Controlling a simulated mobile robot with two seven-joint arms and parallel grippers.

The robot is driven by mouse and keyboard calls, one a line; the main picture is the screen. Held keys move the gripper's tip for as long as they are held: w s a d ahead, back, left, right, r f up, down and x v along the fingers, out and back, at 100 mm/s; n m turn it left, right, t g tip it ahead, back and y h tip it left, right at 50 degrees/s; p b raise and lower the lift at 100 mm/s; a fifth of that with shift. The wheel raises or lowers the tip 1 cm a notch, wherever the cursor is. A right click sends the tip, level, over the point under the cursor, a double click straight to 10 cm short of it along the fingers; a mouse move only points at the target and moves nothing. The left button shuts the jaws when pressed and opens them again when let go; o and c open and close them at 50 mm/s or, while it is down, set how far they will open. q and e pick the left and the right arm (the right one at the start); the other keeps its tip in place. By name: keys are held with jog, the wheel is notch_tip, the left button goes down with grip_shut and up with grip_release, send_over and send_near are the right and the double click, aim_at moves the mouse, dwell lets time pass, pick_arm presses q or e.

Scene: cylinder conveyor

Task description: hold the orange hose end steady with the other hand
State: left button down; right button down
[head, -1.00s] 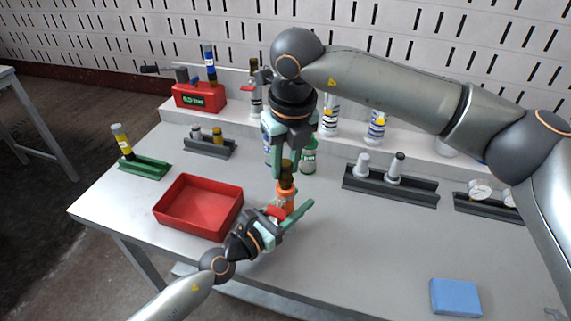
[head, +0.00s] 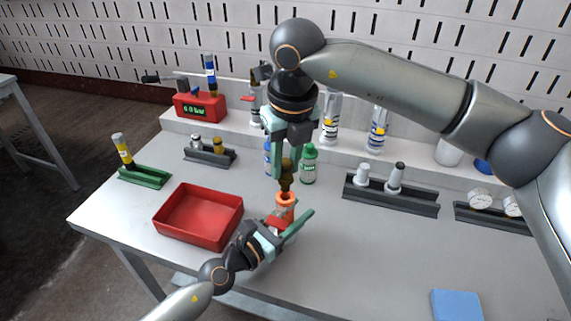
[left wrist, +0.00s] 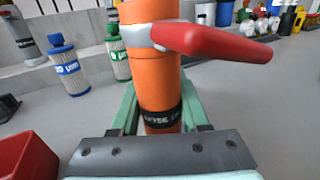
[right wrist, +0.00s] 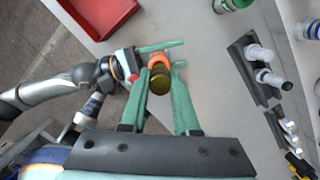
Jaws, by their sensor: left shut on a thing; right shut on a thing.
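The orange hose end (head: 285,209) stands upright above the table, with a red lever (left wrist: 215,42) on its side. My left gripper (head: 283,222) is shut around its lower body; the left wrist view shows the orange body (left wrist: 155,85) between the green fingers. My right gripper (head: 287,172) points down from above, shut on a brass-coloured fitting (head: 286,184). The fitting is just over the open top of the hose end. In the right wrist view the fitting (right wrist: 160,82) partly covers the orange ring (right wrist: 157,60). I cannot tell whether they touch.
A red tray (head: 198,243) lies left of the grippers. A green bottle (head: 309,165) and a blue one stand close behind. Grey racks (head: 390,195) are at right, a blue block (head: 457,305) at front right. A red box (head: 200,107) displays "6.0 bar".

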aim_at(285, 162)
jog(key=shift+r, duration=3.65)
pick_arm(q)
jog(key=shift+c, duration=1.6)
grip_release()
jog(key=v, duration=1.1)
jog(key=shift+s+a, duration=0.25)
jog(key=shift+a, duration=0.05)
jog(key=shift+s+a+r, duration=0.1)
jog(key=shift+s+r, duration=0.05)
jog(key=shift+r, duration=0.15)
pick_arm(e)
jog(key=shift+r, duration=0.25)
pick_arm(q)
notch_tip(285, 162, up, 4)
jog(key=p, duration=0.4)
jog(key=shift+f, duration=0.1)
pick_arm(e)
notch_tip(285, 162, up, 4)
jog(key=shift+r, duration=0.25)
